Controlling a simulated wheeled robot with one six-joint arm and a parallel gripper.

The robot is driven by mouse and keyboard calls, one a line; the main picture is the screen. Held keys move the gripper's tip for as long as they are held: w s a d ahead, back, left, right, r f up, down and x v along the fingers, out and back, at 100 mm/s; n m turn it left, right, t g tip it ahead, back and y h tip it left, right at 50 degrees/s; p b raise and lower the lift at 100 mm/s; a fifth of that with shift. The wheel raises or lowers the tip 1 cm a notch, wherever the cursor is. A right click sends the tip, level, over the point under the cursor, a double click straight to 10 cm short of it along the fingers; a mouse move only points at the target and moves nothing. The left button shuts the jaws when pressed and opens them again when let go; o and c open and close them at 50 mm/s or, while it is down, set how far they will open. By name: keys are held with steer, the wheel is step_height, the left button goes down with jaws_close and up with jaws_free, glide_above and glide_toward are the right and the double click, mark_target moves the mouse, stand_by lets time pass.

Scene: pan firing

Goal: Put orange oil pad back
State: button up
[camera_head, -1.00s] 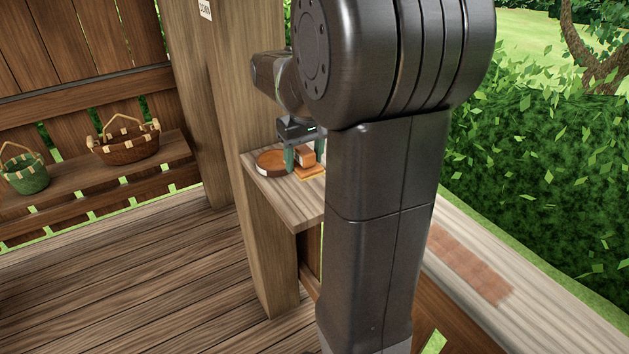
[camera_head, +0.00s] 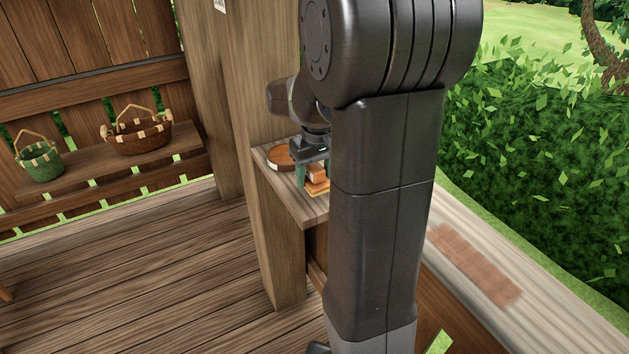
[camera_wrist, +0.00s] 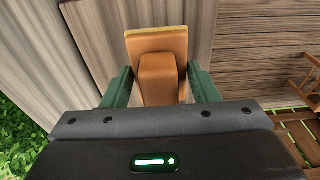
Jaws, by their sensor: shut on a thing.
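The orange oil pad (camera_head: 318,189) is a flat orange slab with a brown block handle on top. It is at the small wooden shelf, partly behind my arm in the head view. My gripper (camera_head: 315,174) has its green fingers on both sides of the handle and is shut on it. In the wrist view the pad (camera_wrist: 157,42) lies between the fingers of my gripper (camera_wrist: 160,88), its far edge pointing away over grey-brown wood. I cannot tell whether the pad touches the shelf or hangs just above it.
A round brown dish (camera_head: 280,158) sits on the shelf (camera_head: 288,192), left of the pad, close to a thick post (camera_head: 265,90). A reddish-brown patch (camera_head: 470,260) marks the railing top at right. Green (camera_head: 40,160) and brown (camera_head: 138,135) baskets stand on a bench.

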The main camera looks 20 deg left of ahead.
mark_target(314, 182)
step_height(314, 182, down, 2)
steer(key=shift+f, duration=0.35)
steer(key=shift+f, duration=0.1)
steer(key=shift+f, duration=0.2)
steer(key=o, duration=0.9)
steer(key=shift+r, duration=0.1)
steer(key=r, duration=0.4)
steer(key=d+r+b, duration=0.1)
steer(key=r, duration=0.4)
steer(key=s+d+r, duration=0.1)
steer(key=r, duration=0.3)
steer(key=shift+r, duration=0.3)
